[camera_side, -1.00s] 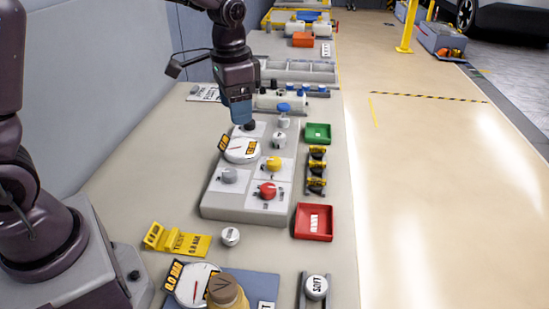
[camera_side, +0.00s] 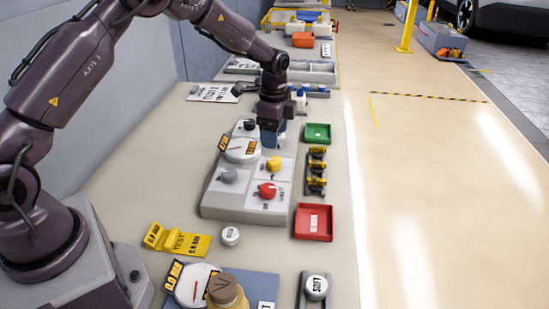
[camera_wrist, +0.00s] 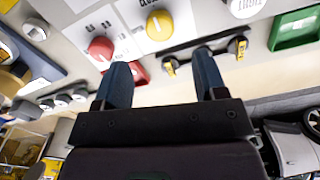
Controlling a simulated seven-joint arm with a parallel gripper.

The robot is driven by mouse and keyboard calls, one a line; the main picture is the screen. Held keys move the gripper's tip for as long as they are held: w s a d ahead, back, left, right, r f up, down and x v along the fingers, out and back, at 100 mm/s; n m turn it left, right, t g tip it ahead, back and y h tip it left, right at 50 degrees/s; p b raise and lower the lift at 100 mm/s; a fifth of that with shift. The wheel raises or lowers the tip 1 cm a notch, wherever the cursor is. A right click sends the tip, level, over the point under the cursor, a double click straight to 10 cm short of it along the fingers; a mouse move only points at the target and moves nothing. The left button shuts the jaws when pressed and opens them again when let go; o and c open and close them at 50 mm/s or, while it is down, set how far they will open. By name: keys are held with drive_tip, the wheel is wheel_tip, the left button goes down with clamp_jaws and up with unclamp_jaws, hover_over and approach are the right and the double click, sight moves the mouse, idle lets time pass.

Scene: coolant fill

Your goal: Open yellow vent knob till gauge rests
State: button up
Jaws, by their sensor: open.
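The yellow vent knob (camera_side: 273,164) sits on a white plate of the grey control panel (camera_side: 238,208), above the red knob (camera_side: 267,190). In the wrist view the yellow knob (camera_wrist: 159,25) is ahead of and between my fingers, with the red knob (camera_wrist: 101,48) to its left. The gauge (camera_side: 241,149) is a white dial with a red needle and a yellow-on-black display too small to read. My gripper (camera_side: 271,140) hangs just behind the yellow knob; it is open and empty, and both fingers (camera_wrist: 163,72) show apart, clear of the knobs.
A grey knob (camera_side: 228,175) and a black knob (camera_side: 250,125) are also on the panel. A second gauge (camera_side: 196,284) stands at the front.

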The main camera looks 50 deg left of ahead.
sight(275, 160)
wheel_tip(275, 160, down, 8)
drive_tip(key=shift+c, duration=0.4)
drive_tip(key=c, duration=0.8)
drive_tip(key=shift+c, duration=0.2)
